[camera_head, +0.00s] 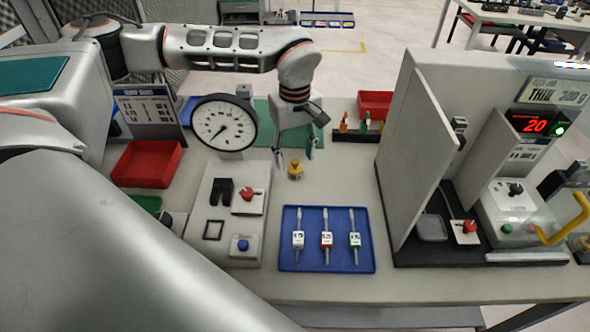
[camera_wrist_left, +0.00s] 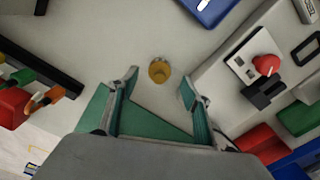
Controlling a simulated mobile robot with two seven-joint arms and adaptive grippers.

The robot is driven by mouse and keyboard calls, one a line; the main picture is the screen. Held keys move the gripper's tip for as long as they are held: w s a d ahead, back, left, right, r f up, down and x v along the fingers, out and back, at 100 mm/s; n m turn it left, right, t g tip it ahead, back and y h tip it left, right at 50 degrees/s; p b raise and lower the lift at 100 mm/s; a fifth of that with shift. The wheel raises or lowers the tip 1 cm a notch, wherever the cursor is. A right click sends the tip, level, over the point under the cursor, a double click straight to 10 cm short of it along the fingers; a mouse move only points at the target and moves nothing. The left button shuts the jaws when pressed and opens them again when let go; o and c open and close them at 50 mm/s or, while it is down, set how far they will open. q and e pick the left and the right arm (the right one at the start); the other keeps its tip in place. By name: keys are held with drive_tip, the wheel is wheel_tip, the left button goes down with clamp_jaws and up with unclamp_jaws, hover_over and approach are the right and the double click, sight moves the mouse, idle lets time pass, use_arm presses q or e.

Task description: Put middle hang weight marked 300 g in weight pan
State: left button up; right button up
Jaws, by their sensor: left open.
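A small brass weight (camera_head: 295,170) stands upright on the pale bench top, behind the blue tray. No marking on it is readable. My left gripper (camera_head: 295,154) points down just above and behind it, open and empty. In the left wrist view the brass weight (camera_wrist_left: 159,70) shows between and slightly beyond the open fingertips (camera_wrist_left: 160,84), apart from both. A shallow grey pan (camera_head: 431,228) sits on the black base between the grey walls at right; I cannot tell for sure that it is the weight pan. My right gripper is not in view.
A blue tray (camera_head: 285,262) holds three labelled rods. A control panel (camera_head: 211,250), round dial (camera_head: 224,122) and red bin (camera_head: 146,164) stand left. A tall grey wall (camera_head: 415,150) stands between the brass weight and the grey pan. A display reads 20 (camera_head: 530,124).

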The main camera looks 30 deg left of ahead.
sight(295, 160)
use_arm(q)
wheel_tip(295, 160, down, 4)
drive_tip(key=shift+w+a+f, duration=0.1)
drive_tip(key=shift+w, duration=0.05)
clamp_jaws()
drive_tip(key=shift+r, duration=0.2)
wheel_tip(295, 160, up, 20)
drive_tip(key=shift+f, duration=0.15)
idle(0.6)
